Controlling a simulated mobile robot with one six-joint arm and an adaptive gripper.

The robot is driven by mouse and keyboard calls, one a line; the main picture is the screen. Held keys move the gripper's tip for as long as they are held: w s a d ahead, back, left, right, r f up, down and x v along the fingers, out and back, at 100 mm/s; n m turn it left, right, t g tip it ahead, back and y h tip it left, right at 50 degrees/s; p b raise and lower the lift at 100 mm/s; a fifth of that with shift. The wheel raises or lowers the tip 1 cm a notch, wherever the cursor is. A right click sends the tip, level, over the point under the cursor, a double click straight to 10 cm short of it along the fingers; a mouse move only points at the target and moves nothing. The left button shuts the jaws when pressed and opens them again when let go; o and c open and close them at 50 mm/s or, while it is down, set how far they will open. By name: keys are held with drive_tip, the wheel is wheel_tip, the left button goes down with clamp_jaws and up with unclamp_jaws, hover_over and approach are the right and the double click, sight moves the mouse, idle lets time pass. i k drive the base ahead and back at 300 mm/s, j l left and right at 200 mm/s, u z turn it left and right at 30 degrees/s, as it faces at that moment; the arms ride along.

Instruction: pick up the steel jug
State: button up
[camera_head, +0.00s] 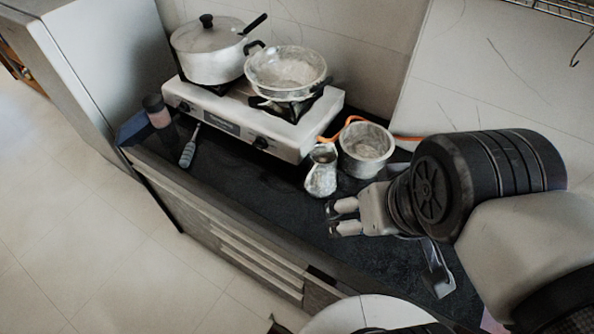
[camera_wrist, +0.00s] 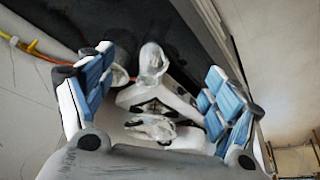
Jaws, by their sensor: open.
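The steel jug (camera_head: 321,172), small and pale silvery with a dark open mouth, stands upright on the dark counter in front of the stove's right corner. In the wrist view a pale jug shape (camera_wrist: 152,60) lies ahead, in the gap between my fingers. My gripper (camera_head: 334,217) is open and empty, to the front right of the jug and apart from it. In the wrist view its blue-padded fingers are spread wide on both sides.
A pale pot (camera_head: 366,150) stands close to the jug's right. An orange hose (camera_head: 334,133) runs behind them. The white stove (camera_head: 240,122) holds a lidded pot (camera_head: 208,53) and a pan (camera_head: 285,72). The counter (camera_head: 250,187) left of the jug is clear.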

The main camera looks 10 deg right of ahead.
sight(321, 180)
drive_tip(key=k+j+z, duration=0.2)
drive_tip(key=j, duration=0.2)
drive_tip(key=k+j+z, duration=0.1)
drive_tip(key=j+z, duration=0.15)
drive_tip(key=k+j+z, duration=0.2)
drive_tip(key=j, duration=0.25)
